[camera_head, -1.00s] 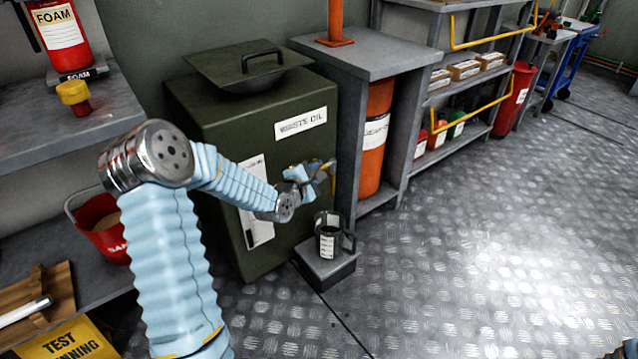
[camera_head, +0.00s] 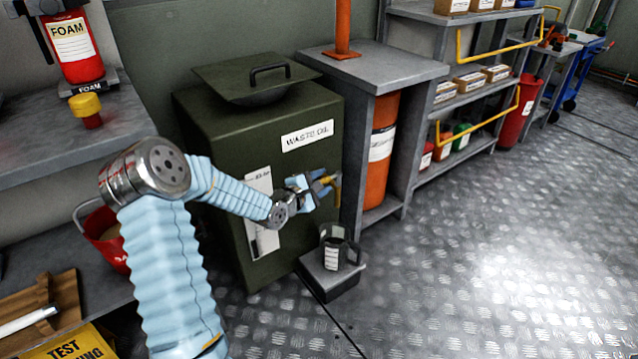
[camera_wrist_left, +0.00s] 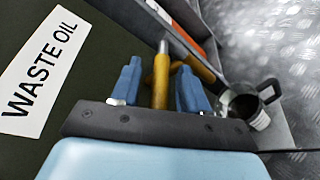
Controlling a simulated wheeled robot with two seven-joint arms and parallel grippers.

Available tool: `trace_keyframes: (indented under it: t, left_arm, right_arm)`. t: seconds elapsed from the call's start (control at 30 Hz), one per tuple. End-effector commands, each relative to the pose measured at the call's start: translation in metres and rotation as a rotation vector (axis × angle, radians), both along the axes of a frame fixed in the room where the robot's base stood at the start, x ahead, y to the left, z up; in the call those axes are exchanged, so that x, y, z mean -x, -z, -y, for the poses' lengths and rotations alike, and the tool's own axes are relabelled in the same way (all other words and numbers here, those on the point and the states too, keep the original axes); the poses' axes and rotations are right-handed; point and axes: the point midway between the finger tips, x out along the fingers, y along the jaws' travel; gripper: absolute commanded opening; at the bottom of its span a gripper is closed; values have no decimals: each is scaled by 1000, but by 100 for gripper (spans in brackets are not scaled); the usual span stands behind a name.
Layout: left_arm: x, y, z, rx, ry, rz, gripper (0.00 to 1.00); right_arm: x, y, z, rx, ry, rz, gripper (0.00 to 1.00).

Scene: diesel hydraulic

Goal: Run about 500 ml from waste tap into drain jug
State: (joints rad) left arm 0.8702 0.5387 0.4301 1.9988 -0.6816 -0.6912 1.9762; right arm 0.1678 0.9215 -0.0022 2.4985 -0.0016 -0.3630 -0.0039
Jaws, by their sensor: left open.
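The dark green waste oil tank (camera_head: 215,140) stands at centre left, with a WASTE OIL label also showing in the left wrist view (camera_wrist_left: 40,72). My left gripper (camera_head: 322,187) is at the tank's front right side, by the yellow tap (camera_head: 335,186). In the left wrist view its blue fingers (camera_wrist_left: 160,88) are open, with a yellow bar (camera_wrist_left: 161,72) between them; contact is unclear. My right gripper is out of view.
A grey bench with an orange cylinder (camera_head: 379,150) stands right of the tank. Shelves with boxes and a red bin (camera_head: 519,112) are beyond. A red bucket (camera_head: 103,238) is on the left. The metal floor (camera_head: 470,260) at right is clear.

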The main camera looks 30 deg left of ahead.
Motion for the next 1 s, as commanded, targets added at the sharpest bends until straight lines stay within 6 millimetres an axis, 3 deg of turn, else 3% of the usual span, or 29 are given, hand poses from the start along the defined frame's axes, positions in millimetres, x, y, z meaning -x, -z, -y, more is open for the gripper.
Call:
trace_keyframes:
  t: [0.17,0.63,0.8,1.0]
  left_arm:
    - [13,-4,-2,-1,-2,-2,44]
    - [115,-26,-10,-1,-3,-3,44]
    - [132,-29,-10,-1,-1,0,44]
    - [135,-29,-10,0,1,1,44]
  right_arm:
    - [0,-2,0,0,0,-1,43]
    - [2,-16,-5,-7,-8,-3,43]
    - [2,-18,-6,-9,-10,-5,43]
    - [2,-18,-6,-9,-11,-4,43]
